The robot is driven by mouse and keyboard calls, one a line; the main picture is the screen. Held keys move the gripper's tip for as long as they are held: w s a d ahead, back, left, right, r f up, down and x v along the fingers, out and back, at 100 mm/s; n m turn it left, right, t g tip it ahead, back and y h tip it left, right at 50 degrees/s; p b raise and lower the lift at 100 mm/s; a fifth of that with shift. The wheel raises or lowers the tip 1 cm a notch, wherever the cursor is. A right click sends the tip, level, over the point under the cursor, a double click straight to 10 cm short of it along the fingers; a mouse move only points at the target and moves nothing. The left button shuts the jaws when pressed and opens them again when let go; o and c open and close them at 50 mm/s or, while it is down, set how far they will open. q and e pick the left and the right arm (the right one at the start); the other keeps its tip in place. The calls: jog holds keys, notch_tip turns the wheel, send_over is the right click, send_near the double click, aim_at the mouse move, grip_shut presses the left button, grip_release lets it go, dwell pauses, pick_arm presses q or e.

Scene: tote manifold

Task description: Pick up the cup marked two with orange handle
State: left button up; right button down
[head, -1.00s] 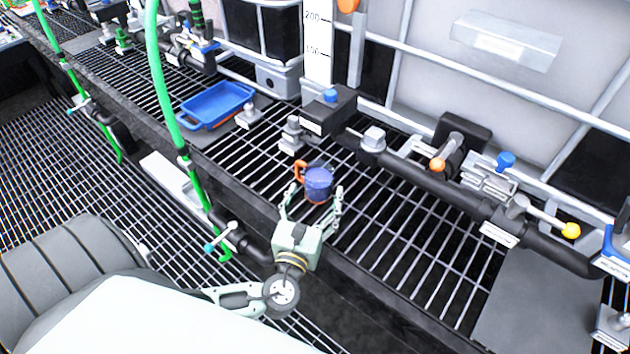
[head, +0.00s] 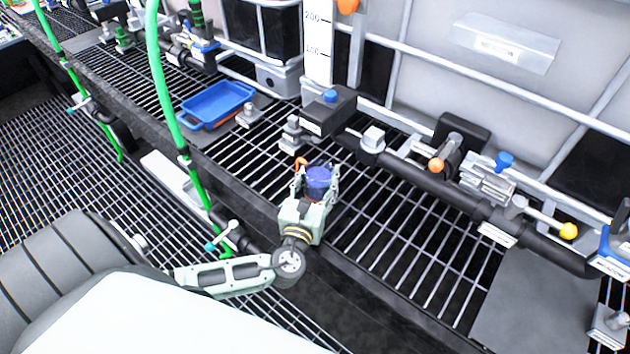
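The blue cup (head: 318,180) with an orange handle (head: 301,163) stands on the grated shelf in the middle of the head view. Its handle points to the far left side, and a marking on it cannot be read. My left gripper (head: 316,184) reaches it from the near side. One finger is on each side of the cup, and both look closed in against its wall. The fingers and palm hide the cup's lower part. My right gripper does not show.
A black pipe manifold (head: 407,173) with valves runs behind the cup. A blue tray (head: 217,104) lies at the back left. A green hose (head: 160,80) rises left of it. The grating (head: 400,245) right of the cup is clear.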

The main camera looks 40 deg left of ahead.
pick_arm(q)
jog(key=shift+r, duration=0.1)
jog(key=c, duration=0.9)
